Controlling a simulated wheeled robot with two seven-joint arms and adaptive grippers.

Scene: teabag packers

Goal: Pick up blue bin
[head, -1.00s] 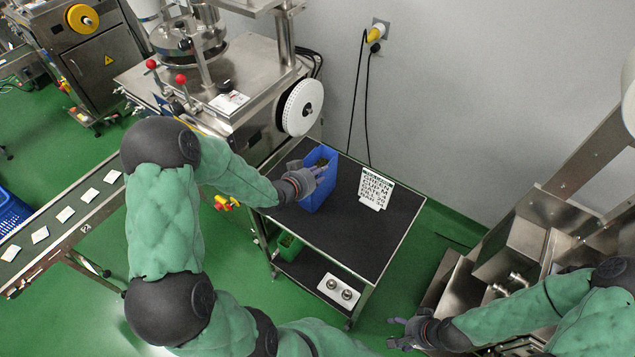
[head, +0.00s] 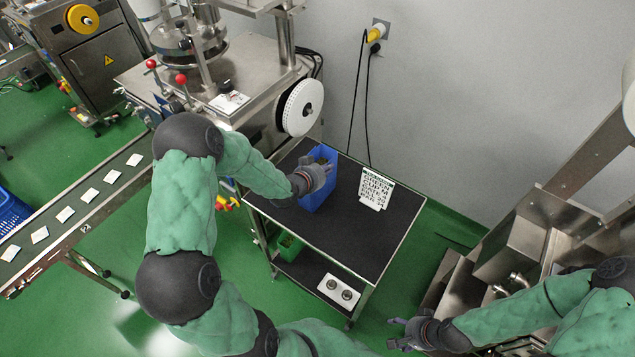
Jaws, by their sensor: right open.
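The blue bin (head: 326,192) stands upright on the black top of a small cart (head: 310,230), with some dark contents visible in its opening. My left gripper (head: 325,168) is at the bin's near left side, its fingers over the rim area. It covers part of the bin, and whether the fingers are closed on the wall is hidden.
A green bin (head: 289,246) and a white socket box (head: 338,291) are on the lower shelf. A machine with a white reel (head: 300,108) stands close behind left. The cart's front top is clear.

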